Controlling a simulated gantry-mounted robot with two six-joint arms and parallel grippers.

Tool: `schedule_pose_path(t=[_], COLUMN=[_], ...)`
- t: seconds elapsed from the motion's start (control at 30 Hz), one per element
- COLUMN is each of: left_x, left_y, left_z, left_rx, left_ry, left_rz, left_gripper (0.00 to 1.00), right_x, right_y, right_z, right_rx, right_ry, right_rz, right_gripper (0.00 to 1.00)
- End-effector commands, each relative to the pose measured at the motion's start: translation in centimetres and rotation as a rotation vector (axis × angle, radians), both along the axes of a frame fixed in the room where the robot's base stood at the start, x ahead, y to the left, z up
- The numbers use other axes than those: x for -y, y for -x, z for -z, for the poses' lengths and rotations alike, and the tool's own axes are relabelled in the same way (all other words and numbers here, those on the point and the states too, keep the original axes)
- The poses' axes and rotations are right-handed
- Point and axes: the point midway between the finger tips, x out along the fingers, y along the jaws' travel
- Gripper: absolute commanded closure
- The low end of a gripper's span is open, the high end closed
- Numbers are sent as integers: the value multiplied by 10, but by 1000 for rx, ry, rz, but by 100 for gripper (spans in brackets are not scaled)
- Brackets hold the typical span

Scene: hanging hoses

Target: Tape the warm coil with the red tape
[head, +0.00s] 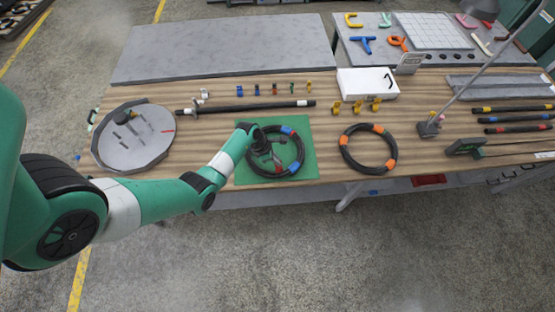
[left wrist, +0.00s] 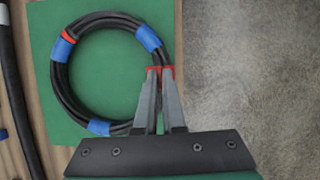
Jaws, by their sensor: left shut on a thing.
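A black coil (head: 299,161) with blue bands lies on a green mat (head: 307,130). It also shows in the left wrist view (left wrist: 62,80), with a red band (left wrist: 68,36) beside one blue band. A second black coil (head: 345,155) with orange bands lies on the bare table to the right. My left gripper (left wrist: 160,76) points down at the blue-banded coil. Its fingers are nearly together, with red tape (left wrist: 152,70) at their tips, over the coil's side. I cannot tell whether the tape touches the coil. My right gripper is not in view.
A grey round tray (head: 150,155) stands at the left. A black rod (head: 250,106) lies behind the mat, with small coloured pieces beyond it. A white box (head: 372,80) and yellow clips (head: 357,107) are behind the orange-banded coil. A lamp base (head: 429,129) stands to the right.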

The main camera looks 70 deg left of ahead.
Motion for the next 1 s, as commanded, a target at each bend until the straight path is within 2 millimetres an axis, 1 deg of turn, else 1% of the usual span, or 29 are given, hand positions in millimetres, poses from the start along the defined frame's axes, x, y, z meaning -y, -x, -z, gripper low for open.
schedule_pose_path(t=[0.2, 0.3, 0.6, 0.8, 1.0], left_x=[0, 0, 0, 0, 0], left_y=[0, 0, 0, 0, 0], left_z=[-2, 8, 29, 37, 39], left_rx=[-1, 0, 0, 0, 0], left_ry=[1, 0, 0, 0, 0], left_rz=[0, 1, 0, 0, 0], left_gripper=[100, 100, 100, 100, 100], right_x=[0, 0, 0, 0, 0], right_y=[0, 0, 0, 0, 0], right_z=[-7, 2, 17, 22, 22], right_rx=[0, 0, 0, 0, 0], right_ry=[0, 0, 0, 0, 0], right_rz=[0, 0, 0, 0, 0], right_gripper=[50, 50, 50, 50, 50])
